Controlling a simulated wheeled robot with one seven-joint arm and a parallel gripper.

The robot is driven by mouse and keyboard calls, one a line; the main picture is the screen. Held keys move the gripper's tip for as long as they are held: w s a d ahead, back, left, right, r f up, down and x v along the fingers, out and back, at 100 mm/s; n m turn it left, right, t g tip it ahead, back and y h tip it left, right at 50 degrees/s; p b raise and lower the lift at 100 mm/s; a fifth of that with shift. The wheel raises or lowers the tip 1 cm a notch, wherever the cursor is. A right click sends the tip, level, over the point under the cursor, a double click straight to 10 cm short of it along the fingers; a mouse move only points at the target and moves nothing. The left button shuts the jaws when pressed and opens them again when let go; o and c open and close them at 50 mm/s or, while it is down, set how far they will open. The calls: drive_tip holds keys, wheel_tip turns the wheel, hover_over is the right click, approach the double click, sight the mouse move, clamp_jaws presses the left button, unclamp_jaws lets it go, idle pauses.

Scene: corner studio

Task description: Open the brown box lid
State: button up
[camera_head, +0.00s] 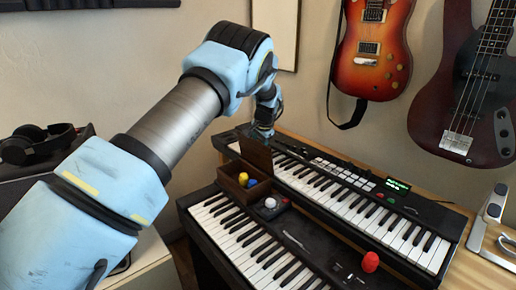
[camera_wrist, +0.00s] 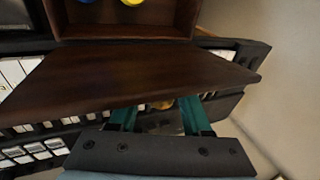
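The brown box (camera_head: 232,190) stands on the lower keyboard, against the upper one. Its lid (camera_head: 256,153) is raised, standing up steeply from the far side of the box, so the inside is exposed. In the wrist view the lid (camera_wrist: 130,75) spreads across the middle, with the open box (camera_wrist: 125,30) beyond it. My gripper (camera_wrist: 160,115) is on the lid's outer side, away from the box's opening. Its teal fingers are spread apart, and their tips are partly hidden by the lid's edge. I cannot tell whether they touch it.
Yellow and blue pieces (camera_head: 250,183) lie inside the box. A small dark device with a white knob (camera_head: 270,203) stands beside it. A red object (camera_head: 370,262) sits at the lower keyboard's right. Guitars (camera_head: 375,50) hang on the wall; headphones (camera_head: 40,143) lie left.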

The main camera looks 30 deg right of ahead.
drive_tip(key=shift+o, duration=0.3)
drive_tip(key=shift+r, duration=0.15)
drive_tip(key=shift+s+r, duration=0.15)
drive_tip(key=shift+r, duration=0.1)
drive_tip(key=b+v, duration=0.3)
drive_tip(key=v, duration=0.7)
